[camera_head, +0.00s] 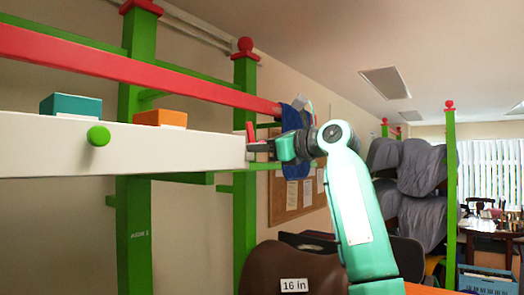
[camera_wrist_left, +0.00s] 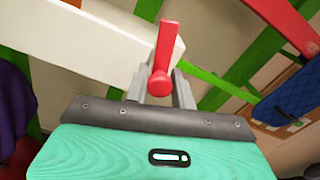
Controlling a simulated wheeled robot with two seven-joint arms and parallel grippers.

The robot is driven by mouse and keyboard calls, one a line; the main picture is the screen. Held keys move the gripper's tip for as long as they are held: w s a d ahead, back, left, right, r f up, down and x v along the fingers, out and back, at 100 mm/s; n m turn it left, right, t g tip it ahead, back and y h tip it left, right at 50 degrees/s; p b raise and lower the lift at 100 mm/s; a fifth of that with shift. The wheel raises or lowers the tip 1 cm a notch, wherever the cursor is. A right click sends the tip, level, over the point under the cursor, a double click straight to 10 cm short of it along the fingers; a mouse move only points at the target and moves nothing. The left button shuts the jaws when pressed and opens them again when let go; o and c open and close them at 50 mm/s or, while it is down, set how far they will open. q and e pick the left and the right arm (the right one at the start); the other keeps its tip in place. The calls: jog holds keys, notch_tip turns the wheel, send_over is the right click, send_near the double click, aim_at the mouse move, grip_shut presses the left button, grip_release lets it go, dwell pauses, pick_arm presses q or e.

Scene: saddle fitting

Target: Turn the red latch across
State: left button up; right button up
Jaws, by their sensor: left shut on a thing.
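The red latch (camera_head: 251,132) is at the right end of the white beam (camera_head: 190,152). In the head view its red part stands up beside the beam end. In the left wrist view the latch (camera_wrist_left: 166,45) shows as a red bar with a round end between the two grey fingers. My left gripper (camera_head: 258,147) is at the beam end. In the left wrist view its fingers (camera_wrist_left: 159,88) are shut on the latch, one on each side. The fingers hide part of the latch's mount. My right gripper is not in view.
A long red rail (camera_head: 140,72) runs above the beam. A teal box (camera_head: 70,105) and an orange box (camera_head: 160,118) sit on the beam, and a green knob (camera_head: 98,136) sticks out of its front. A brown saddle (camera_head: 290,268) marked "16 in" is below. Green posts (camera_head: 245,180) stand behind.

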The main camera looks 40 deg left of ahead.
pick_arm(q)
jog(key=n+b, duration=0.1)
jog(key=n, duration=0.2)
jog(key=shift+n, duration=0.3)
jog(key=n, duration=0.3)
jog(key=shift+n+b, duration=0.3)
jog(key=shift+b, duration=0.1)
jog(key=n, duration=0.5)
jog(key=shift+s+f, duration=0.1)
jog(key=shift+n+b, duration=0.3)
jog(key=shift+n, duration=0.9)
jog(key=o, duration=0.9)
